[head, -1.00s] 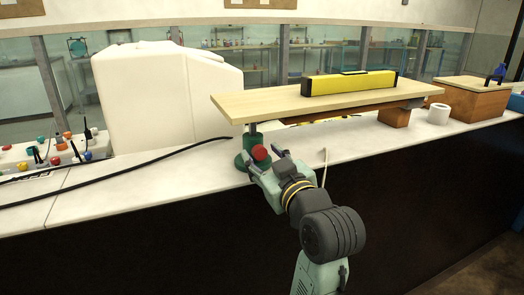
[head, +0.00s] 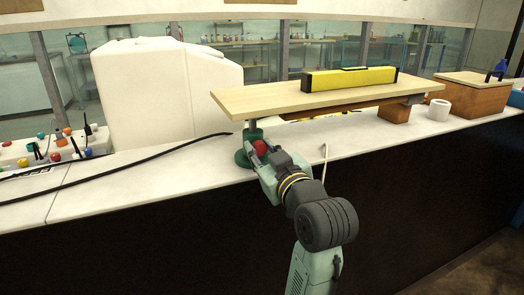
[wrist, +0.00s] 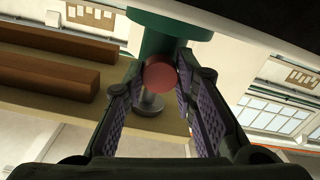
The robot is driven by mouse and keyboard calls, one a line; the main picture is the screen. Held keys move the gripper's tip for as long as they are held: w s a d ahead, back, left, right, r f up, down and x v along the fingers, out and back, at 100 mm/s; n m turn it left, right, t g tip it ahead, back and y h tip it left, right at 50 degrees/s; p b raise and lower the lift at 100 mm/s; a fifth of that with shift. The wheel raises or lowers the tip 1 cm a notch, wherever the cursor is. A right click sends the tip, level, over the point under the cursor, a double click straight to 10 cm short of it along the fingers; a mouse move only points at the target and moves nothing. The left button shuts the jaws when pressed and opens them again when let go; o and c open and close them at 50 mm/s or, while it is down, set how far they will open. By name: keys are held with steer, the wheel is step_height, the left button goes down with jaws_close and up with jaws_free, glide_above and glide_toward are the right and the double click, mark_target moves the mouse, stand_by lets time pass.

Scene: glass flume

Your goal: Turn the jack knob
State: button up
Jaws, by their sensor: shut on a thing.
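The jack (head: 246,155) is green and stands on the white counter under the left end of a wooden board (head: 240,102). Its red round knob (head: 260,147) faces my side. My gripper (head: 260,151) is at the knob, with a finger on either side of it, shut on it. In the wrist view the red knob (wrist: 160,76) sits between the purple-padded fingertips of my gripper (wrist: 160,88), with the green jack body (wrist: 160,40) behind it. The exact finger contact is partly hidden in the head view.
A yellow spirit level (head: 350,79) lies on the board. A wooden block (head: 394,113) is under its right end, with a white roll (head: 438,111) beside it. A black cable (head: 120,160) runs along the counter at left. A white tank (head: 160,90) stands behind.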

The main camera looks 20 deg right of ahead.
jaws_close()
steer(key=shift+r+m+p, duration=0.1)
steer(key=shift+m+p, duration=0.2)
steer(key=shift+m+p, duration=0.7)
steer(key=shift+m, duration=0.2)
steer(key=m+p, duration=0.3)
steer(key=m, duration=0.1)
steer(key=shift+r, duration=0.1)
steer(key=m+p, duration=0.3)
steer(key=m, duration=0.2)
steer(key=shift+p, duration=0.4)
steer(key=m+p, duration=0.2)
steer(key=m, duration=0.1)
steer(key=shift+m, duration=0.3)
steer(key=m, duration=0.2)
steer(key=m+p, duration=0.1)
steer(key=m, duration=0.1)
steer(key=shift+f+m+p, duration=0.2)
steer(key=shift+m+p, duration=0.1)
steer(key=m, duration=0.6)
steer(key=shift+d, duration=0.1)
